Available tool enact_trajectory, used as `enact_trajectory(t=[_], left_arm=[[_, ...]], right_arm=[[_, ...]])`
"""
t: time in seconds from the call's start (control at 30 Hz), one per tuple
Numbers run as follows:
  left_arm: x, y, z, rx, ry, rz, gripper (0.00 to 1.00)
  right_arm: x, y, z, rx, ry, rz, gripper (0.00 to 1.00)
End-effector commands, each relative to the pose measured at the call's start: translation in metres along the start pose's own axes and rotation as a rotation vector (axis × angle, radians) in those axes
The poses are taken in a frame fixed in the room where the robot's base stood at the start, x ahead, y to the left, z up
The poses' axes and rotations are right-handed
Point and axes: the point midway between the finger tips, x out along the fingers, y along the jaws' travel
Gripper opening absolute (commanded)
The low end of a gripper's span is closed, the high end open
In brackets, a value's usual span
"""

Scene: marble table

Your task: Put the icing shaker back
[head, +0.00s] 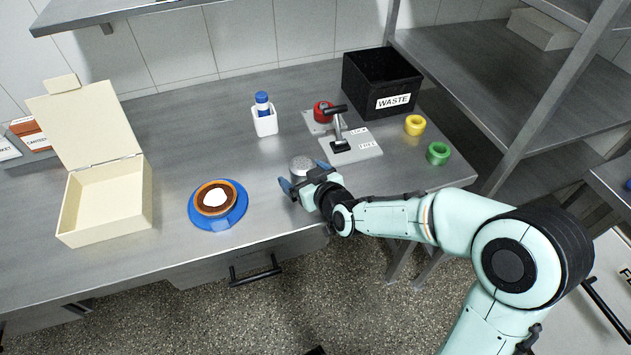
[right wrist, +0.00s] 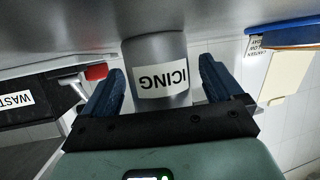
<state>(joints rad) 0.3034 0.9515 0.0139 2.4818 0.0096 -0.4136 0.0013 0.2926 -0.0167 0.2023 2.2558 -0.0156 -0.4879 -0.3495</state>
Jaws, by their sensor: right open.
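The icing shaker (head: 300,168) is a grey metal cylinder standing on the table beside my right gripper. In the right wrist view the shaker (right wrist: 158,62) shows its white ICING label upside down. My right gripper (head: 301,176) is open, with its blue fingers on either side of the shaker; in the right wrist view the fingers (right wrist: 165,82) show a gap to it. A tart with a white patch of icing (head: 214,197) sits on a blue plate (head: 237,216) left of the shaker. My left gripper is not in view.
An open cream box (head: 103,205) stands at the left. A white holder with a blue-capped bottle (head: 264,122) stands behind. A lever device (head: 347,142), black WASTE bin (head: 393,103), yellow ring (head: 415,125) and green ring (head: 438,153) are at the right. Table between plate and holder is clear.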

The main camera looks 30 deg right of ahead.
Motion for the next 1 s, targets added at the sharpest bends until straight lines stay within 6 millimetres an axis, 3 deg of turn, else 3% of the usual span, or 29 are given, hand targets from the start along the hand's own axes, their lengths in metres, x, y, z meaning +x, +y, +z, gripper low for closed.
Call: enact_trajectory(t=[0.17, 0.57, 0.8, 1.0], left_arm=[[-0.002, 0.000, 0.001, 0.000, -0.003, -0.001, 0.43], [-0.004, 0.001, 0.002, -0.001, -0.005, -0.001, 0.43], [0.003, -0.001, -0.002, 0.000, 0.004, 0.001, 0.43], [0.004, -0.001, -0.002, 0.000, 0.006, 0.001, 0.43]], right_arm=[[-0.025, 0.000, -0.001, -0.002, 0.003, 0.001, 0.93], [-0.110, 0.008, 0.001, -0.001, 0.004, 0.000, 0.93], [-0.130, 0.008, 0.002, -0.001, 0.003, 0.000, 0.93], [-0.134, 0.008, 0.003, 0.000, 0.000, -0.001, 0.93]])
